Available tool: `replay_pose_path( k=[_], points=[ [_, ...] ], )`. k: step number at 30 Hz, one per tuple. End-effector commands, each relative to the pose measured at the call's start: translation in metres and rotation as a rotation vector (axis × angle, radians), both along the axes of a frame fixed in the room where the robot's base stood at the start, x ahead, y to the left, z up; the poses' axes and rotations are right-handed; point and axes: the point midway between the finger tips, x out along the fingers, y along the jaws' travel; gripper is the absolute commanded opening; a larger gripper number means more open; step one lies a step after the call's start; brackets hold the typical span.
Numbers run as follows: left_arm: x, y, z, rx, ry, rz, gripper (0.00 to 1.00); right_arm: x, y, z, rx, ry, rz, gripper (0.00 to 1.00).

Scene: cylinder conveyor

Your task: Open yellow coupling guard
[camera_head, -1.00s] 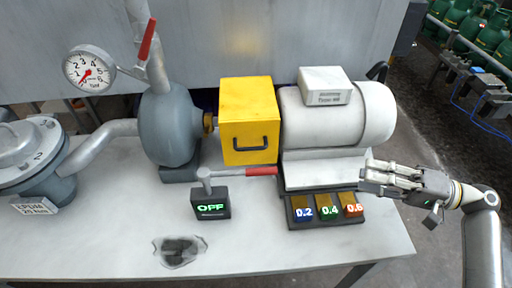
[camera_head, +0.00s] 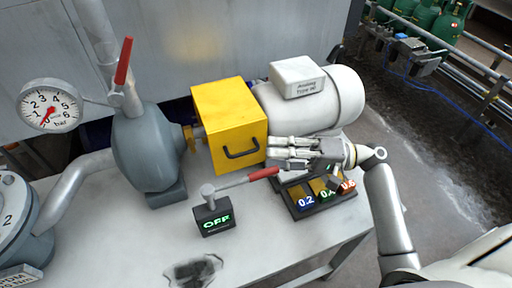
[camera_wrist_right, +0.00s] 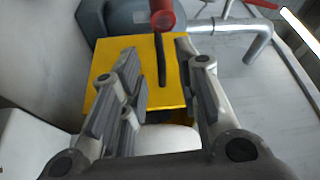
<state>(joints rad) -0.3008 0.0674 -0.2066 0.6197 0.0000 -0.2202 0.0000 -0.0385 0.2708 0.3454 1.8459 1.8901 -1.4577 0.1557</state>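The yellow coupling guard (camera_head: 229,112) is a box between the grey pump (camera_head: 150,150) and the white motor (camera_head: 335,97). It sits closed, with a dark handle (camera_head: 243,153) on its front face. My right gripper (camera_head: 272,153) is just right of the guard's front face, in front of the motor, its fingers pointing left toward the handle. In the right wrist view its fingers are spread apart with nothing held, and the guard (camera_wrist_right: 112,62) and its handle (camera_wrist_right: 160,62) show beyond them. My left gripper is not in view.
A switch box reading OFF (camera_head: 213,221) has a red-ended lever (camera_head: 262,174) pointing right, below my right gripper. A block tray with 0.2 (camera_head: 305,201), 0.4 and 0.6 labels stands under the gripper. A pressure gauge (camera_head: 48,107) and red valve lever (camera_head: 123,60) are at left.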

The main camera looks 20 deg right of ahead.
Motion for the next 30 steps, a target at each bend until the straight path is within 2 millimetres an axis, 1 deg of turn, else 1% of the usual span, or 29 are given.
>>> replay_pose_path(
  k=[1, 3, 6, 9, 12, 19, 20, 24, 27, 30],
  points=[
    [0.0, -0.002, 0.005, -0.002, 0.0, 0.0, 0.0, 0.003, 0.01, 0.004, 0.004, -0.001, 0.002, 0.3],
    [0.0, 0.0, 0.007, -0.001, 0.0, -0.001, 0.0, 0.007, 0.02, 0.005, 0.002, -0.002, 0.0, 0.3],
    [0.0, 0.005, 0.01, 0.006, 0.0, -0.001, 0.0, 0.012, 0.032, 0.004, 0.001, 0.0, 0.0, 0.3],
    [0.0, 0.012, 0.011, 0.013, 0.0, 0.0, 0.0, 0.015, 0.04, 0.004, 0.001, 0.0, 0.0, 0.3],
    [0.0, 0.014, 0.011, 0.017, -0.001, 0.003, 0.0, 0.016, 0.043, 0.004, 0.0, -0.001, 0.0, 0.3],
    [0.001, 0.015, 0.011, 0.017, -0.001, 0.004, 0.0, 0.016, 0.043, 0.003, -0.001, -0.001, 0.0, 0.3],
    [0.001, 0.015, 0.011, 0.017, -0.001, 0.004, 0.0, 0.016, 0.043, 0.003, -0.001, -0.001, 0.0, 0.29],
    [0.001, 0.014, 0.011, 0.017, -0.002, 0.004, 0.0, 0.016, 0.043, 0.003, -0.001, -0.001, 0.0, 0.11],
    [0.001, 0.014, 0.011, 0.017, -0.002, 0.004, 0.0, 0.016, 0.043, 0.003, -0.001, -0.001, 0.0, 0.0],
    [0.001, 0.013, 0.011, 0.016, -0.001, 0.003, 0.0, 0.016, 0.043, 0.003, -0.001, -0.001, 0.0, 0.0]
  ],
)
